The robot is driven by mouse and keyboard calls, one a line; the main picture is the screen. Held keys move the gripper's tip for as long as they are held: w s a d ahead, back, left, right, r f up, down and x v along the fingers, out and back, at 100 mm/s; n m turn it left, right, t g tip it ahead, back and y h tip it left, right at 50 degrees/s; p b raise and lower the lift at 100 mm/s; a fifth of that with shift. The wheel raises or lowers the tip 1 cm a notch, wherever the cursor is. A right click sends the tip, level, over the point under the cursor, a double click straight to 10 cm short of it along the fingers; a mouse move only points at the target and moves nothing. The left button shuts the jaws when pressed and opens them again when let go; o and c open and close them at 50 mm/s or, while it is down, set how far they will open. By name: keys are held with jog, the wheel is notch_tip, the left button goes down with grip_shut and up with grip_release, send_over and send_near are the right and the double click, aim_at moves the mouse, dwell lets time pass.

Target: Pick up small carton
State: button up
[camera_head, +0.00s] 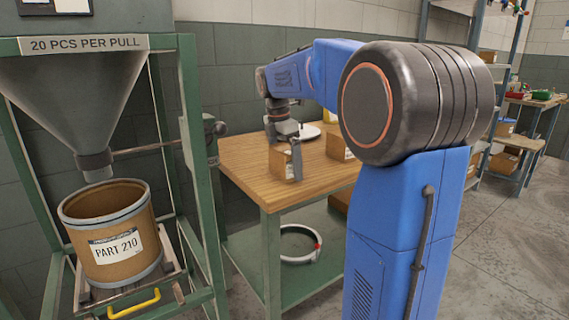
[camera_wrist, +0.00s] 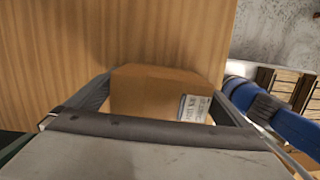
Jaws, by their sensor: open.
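The small carton (camera_head: 281,163) is a brown cardboard box with a white label, on the wooden tabletop (camera_head: 240,160) near its front left edge. My gripper (camera_head: 285,148) is at the carton, pointing down with its fingers open. In the wrist view the carton (camera_wrist: 150,92) lies between the two fingers, one on its left and one on its right, and its label faces the right side. Whether the fingers touch it I cannot tell. The gripper body hides the carton's near part in the wrist view.
Another carton (camera_head: 336,146) stands to the right on the table, partly behind my arm. A white round plate-like thing (camera_head: 308,132) lies at the back. A green frame with a hopper (camera_head: 75,95) and a drum (camera_head: 108,230) stands at left. A white ring (camera_head: 300,258) lies on the lower shelf.

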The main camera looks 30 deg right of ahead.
jog(key=shift+c, duration=0.3)
jog(key=c, duration=1.3)
jog(key=shift+r, duration=5)
jog(key=shift+c, duration=0.2)
